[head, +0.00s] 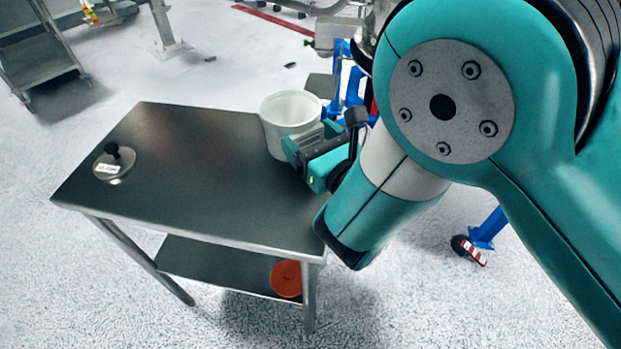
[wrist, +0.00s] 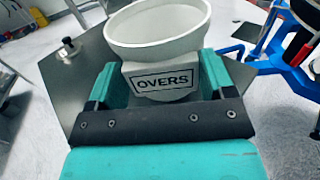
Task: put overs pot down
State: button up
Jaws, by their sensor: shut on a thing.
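The overs pot (head: 290,112) is a white round tub at the far right end of the steel table (head: 190,150). In the wrist view the pot (wrist: 160,30) carries a black-framed label reading OVERS and looks upright. My gripper (head: 312,150) is shut on the pot, with one teal finger on each side of it; it also shows in the wrist view (wrist: 158,85). The pot's base is partly hidden by my gripper, so I cannot tell whether it touches the table top.
A round metal lid with a black knob (head: 114,163) lies at the table's left end. The middle of the table top is bare. An orange round thing (head: 286,278) is on the lower shelf. A blue frame (head: 345,90) stands behind the table's right end.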

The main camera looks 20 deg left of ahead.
notch_tip(320, 180, down, 6)
jog(key=b, duration=0.4)
jog(key=shift+r+b, duration=0.15)
jog(key=shift+b, duration=0.15)
jog(key=shift+r, duration=0.2)
jog(key=shift+f, duration=0.15)
jog(key=o, duration=0.5)
jog(key=shift+f, duration=0.1)
jog(key=o, duration=0.5)
jog(key=shift+c, duration=0.2)
